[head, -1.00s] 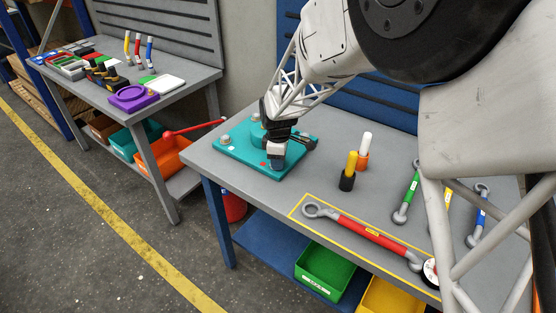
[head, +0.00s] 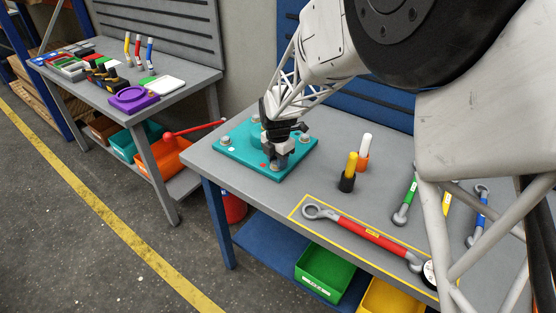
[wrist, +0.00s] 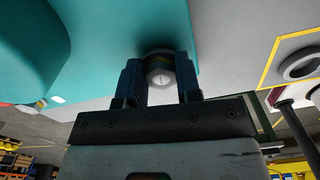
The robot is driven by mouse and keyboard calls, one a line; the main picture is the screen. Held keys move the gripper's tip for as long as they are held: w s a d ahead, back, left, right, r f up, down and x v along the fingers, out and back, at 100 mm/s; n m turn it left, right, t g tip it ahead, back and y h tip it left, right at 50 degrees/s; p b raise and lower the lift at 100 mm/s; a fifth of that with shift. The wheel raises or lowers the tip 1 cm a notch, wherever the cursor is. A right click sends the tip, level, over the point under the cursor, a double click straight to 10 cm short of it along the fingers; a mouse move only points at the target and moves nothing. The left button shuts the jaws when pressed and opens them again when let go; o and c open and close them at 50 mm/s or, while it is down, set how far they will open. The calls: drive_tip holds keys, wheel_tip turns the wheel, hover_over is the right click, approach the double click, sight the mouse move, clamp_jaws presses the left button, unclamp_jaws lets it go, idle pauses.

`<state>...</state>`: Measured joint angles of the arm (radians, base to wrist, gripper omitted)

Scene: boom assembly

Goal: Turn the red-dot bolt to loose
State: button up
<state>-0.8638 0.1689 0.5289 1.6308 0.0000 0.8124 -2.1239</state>
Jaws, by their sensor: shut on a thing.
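The teal plate (head: 235,151) lies on the grey workbench with a bolt near each visible corner. The red-dot bolt (head: 278,165) is at its front corner, with a small red dot beside it on the plate. My gripper (head: 276,158) points down over this bolt. In the wrist view the grey bolt head (wrist: 160,70) sits between the two dark blue fingers of my gripper (wrist: 160,82), which are shut on it. The red dot is not visible in the wrist view. The bolt's turn angle cannot be read.
A raised teal round part stands on the plate beside my gripper. A yellow-topped marker (head: 349,171) and a white-topped one (head: 363,151) stand to the right. A red torque wrench (head: 368,235) lies within a yellow outline in front. Other wrenches lie further right.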

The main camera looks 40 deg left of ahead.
drive_tip(key=n, duration=0.5)
drive_tip(key=shift+s+f+n, duration=0.1)
drive_tip(key=shift+f+n, duration=0.15)
drive_tip(key=shift+n, duration=0.05)
drive_tip(key=shift+a+n, duration=0.15)
drive_tip(key=shift+n, duration=2.05)
drive_tip(key=o, duration=0.9)
drive_tip(key=shift+f, duration=0.1)
drive_tip(key=shift+a+r, duration=0.1)
drive_tip(key=shift+r, duration=0.2)
drive_tip(key=shift+r, duration=3.8)
